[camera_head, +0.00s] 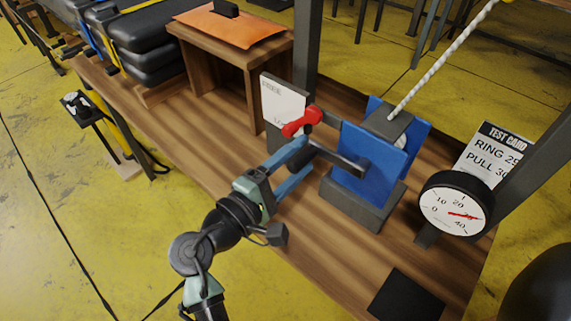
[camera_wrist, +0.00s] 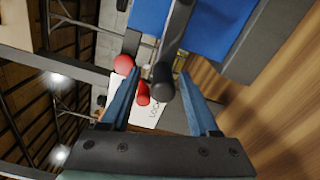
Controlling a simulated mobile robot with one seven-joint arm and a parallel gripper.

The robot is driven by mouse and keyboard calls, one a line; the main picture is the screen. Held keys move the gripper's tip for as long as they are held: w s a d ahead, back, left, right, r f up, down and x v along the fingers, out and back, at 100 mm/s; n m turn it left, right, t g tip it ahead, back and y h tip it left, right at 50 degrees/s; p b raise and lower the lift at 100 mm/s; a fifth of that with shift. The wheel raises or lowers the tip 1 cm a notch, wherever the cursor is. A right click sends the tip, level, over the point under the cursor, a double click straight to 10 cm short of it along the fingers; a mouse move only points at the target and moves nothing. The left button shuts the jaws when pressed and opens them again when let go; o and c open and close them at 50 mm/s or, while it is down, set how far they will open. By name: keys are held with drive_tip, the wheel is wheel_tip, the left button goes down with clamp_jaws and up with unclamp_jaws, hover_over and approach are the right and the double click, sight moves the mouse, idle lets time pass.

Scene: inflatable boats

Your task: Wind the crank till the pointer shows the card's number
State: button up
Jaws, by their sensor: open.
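The blue winch (camera_head: 368,158) stands on the wooden bench, with a dark crank arm (camera_head: 340,160) ending in a black grip (camera_head: 300,158). My gripper (camera_head: 306,156) is open, with its blue fingers on either side of the grip. In the wrist view the black grip (camera_wrist: 163,82) lies between the open fingers (camera_wrist: 160,88); contact cannot be told. The round dial (camera_head: 455,205) has a red pointer (camera_head: 464,215) toward the right, at about 30.
A red lever (camera_head: 301,122) stands close beyond my fingers, before a white sign (camera_head: 284,104); it also shows in the wrist view (camera_wrist: 143,94). A white rope (camera_head: 440,62) rises from the winch. A black pad (camera_head: 406,297) lies at the bench's front. A dark post stands right of the dial.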

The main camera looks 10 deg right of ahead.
drive_tip(key=v, duration=1.2)
drive_tip(key=shift+s+a, duration=0.3)
drive_tip(key=shift+w+r, duration=0.1)
drive_tip(key=shift+w, duration=0.05)
idle(0.8)
drive_tip(key=w+r+m+t+y, duration=0.4)
drive_tip(key=w+r, duration=0.1)
drive_tip(key=r, duration=0.5)
drive_tip(key=w+r+m+t+y, duration=0.3)
drive_tip(key=w+r+y, duration=0.15)
drive_tip(key=r, duration=0.55)
drive_tip(key=s+r+m+t+y+p, duration=0.1)
drive_tip(key=s+r+t+y+p, duration=0.1)
drive_tip(key=r, duration=1)
drive_tip(key=s+r+m+t+y+p, duration=0.1)
drive_tip(key=s+r+t+p, duration=0.3)
drive_tip(key=r, duration=0.8)
drive_tip(key=s+r+m+t+y+p, duration=0.1)
drive_tip(key=s+r+p, duration=0.5)
drive_tip(key=r, duration=0.7)
drive_tip(key=shift+s+d+m+t+y+p, duration=0.35)
drive_tip(key=shift+t+y+p, duration=0.45)
drive_tip(key=shift+t, duration=0.4)
